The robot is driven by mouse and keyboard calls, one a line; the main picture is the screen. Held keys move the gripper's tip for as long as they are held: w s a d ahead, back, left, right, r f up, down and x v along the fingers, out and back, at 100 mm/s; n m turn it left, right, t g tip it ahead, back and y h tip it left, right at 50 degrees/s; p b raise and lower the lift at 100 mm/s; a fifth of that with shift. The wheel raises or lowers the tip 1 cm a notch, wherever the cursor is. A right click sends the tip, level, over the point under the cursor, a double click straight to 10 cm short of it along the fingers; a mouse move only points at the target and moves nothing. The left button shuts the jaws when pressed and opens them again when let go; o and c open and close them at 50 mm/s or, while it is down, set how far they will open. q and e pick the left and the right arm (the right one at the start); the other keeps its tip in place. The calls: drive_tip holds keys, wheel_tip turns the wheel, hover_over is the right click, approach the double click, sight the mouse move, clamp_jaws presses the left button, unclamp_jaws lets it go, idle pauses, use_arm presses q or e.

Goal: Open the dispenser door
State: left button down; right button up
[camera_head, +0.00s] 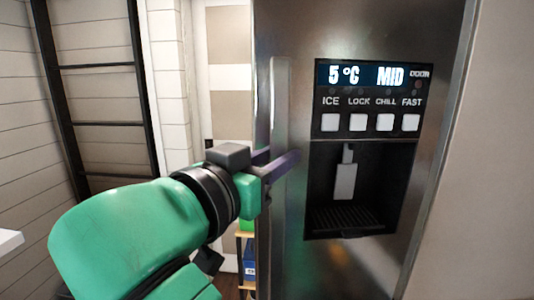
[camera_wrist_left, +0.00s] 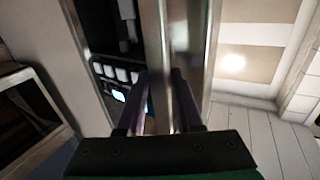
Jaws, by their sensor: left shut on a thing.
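The dispenser door (camera_head: 300,90) is a tall steel panel filling the right half of the head view. It carries a lit display (camera_head: 375,75), several square buttons and a dark dispenser recess (camera_head: 345,195). Its vertical bar handle (camera_head: 280,105) runs along its left edge. My left gripper (camera_head: 283,163) reaches in from the left and is shut on the handle. In the left wrist view, the handle (camera_wrist_left: 180,45) runs up between the purple fingers (camera_wrist_left: 160,105). I cannot tell whether the door is fully closed or slightly ajar. My right gripper is not in view.
A black ladder-like rack (camera_head: 100,66) stands against the panelled wall at left. Shelves with blue and green items (camera_head: 249,255) show just left of the door's edge. A pale wall (camera_head: 500,150) is at the far right. A white ledge (camera_head: 10,241) shows at lower left.

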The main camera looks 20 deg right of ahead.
use_arm(q)
drive_tip(key=shift+s+d+r, duration=0.1)
drive_tip(key=shift+s, duration=1.4)
drive_tip(key=shift+s+d, duration=0.1)
drive_tip(key=shift+s, duration=1.35)
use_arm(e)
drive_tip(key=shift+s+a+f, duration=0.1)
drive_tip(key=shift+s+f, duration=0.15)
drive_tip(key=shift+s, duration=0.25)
